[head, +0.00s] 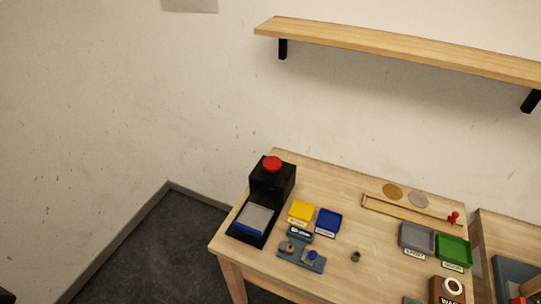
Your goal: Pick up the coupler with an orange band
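No coupler with a clearly orange band can be made out at this size. A small dark brownish cylinder (355,257) stands alone on the wooden table (345,215), to the right of a blue-grey holder (303,256). The holder bears a small brownish part (291,247) and a small blue part (312,254). Whether any of these has an orange band is too small to tell. Neither of my grippers is in view.
A black device with a red button (272,164) stands at the table's left. Yellow (301,210), blue (328,222), grey (416,239) and green (454,250) trays sit on the table. A wooden rail (400,212) lies behind. A shelf (400,48) hangs above.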

